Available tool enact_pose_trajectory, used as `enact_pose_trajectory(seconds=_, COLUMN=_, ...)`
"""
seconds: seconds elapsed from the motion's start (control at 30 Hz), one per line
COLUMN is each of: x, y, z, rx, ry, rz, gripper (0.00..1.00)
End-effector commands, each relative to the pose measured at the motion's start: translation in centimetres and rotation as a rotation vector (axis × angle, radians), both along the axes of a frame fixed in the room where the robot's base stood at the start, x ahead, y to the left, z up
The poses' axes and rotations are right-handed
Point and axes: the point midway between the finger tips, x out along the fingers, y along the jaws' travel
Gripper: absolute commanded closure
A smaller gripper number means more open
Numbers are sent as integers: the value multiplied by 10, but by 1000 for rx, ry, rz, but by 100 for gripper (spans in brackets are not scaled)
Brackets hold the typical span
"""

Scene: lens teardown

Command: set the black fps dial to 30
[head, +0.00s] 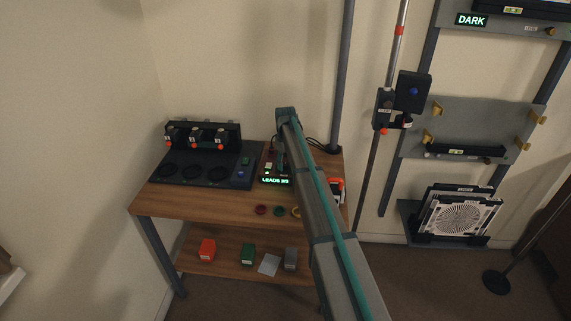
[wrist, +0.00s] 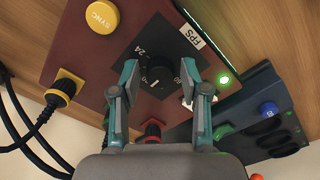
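The black fps dial (wrist: 159,75) sits on a dark plate marked 24 and other numbers that I cannot read clearly. The plate is on a dark red box (wrist: 83,60) with a white FPS label (wrist: 193,36) beside it. My gripper (wrist: 160,84) is open, with one finger on each side of the dial in the wrist view. I see gaps between the fingers and the dial, and cannot tell how its pointer stands. In the head view my gripper (head: 279,160) is over the box on the bench, and my arm hides the dial.
A yellow SYNC button (wrist: 102,17), a yellow plug (wrist: 67,86) with black cable and a red plug (wrist: 153,130) are near the dial. A green light (wrist: 224,80) glows. A dark panel (head: 205,171) stands at left on the wooden bench (head: 185,203).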

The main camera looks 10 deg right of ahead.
Motion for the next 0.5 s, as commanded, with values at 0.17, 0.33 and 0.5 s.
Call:
enact_pose_trajectory(seconds=0.17, x=0, y=0, z=0, rx=0, ry=0, rz=0, gripper=44)
enact_pose_trajectory(seconds=0.33, x=0, y=0, z=1, rx=0, ry=0, rz=-1, gripper=44)
enact_pose_trajectory(seconds=0.5, x=0, y=0, z=13, rx=0, ry=-1, rz=-1, gripper=44)
